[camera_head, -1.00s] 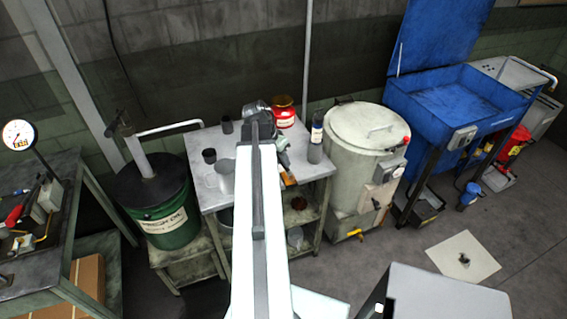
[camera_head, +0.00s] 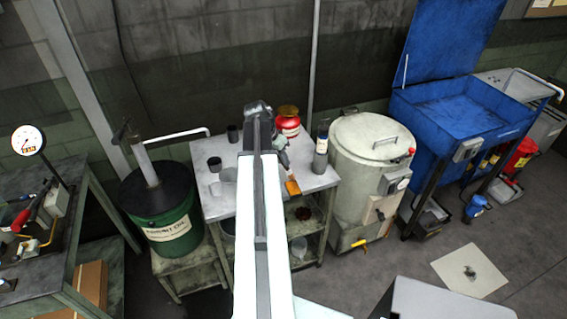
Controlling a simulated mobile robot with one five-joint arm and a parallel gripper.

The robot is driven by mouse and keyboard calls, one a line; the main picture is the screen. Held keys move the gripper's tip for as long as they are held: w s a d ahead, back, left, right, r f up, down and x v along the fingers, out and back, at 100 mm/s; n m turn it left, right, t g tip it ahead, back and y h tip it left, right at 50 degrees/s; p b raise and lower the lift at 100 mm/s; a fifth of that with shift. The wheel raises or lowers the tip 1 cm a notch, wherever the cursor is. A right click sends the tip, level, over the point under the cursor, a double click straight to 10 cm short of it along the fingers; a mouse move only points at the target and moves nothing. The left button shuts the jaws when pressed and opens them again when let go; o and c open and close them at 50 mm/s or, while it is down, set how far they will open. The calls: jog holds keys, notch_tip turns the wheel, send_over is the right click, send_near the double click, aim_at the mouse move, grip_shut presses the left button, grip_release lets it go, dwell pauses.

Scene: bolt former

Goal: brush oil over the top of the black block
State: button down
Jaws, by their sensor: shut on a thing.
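My gripper (camera_head: 284,158) is over the right part of the grey metal bench. My arm hides much of it. It is shut on a brush with an orange-brown end (camera_head: 292,187), which points down toward the front of the bench. I cannot tell whether the brush touches anything. I cannot make out a black block for sure; small dark cup-like pieces (camera_head: 214,164) stand on the bench left of my arm. Part of the bench top is hidden behind my arm.
A green oil drum (camera_head: 170,232) stands left. A pale round tank (camera_head: 370,143) and a blue wash basin (camera_head: 455,100) stand right. The floor at front right is mostly clear.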

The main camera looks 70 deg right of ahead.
notch_tip(320, 180, up, 6)
jog(key=p, duration=0.6)
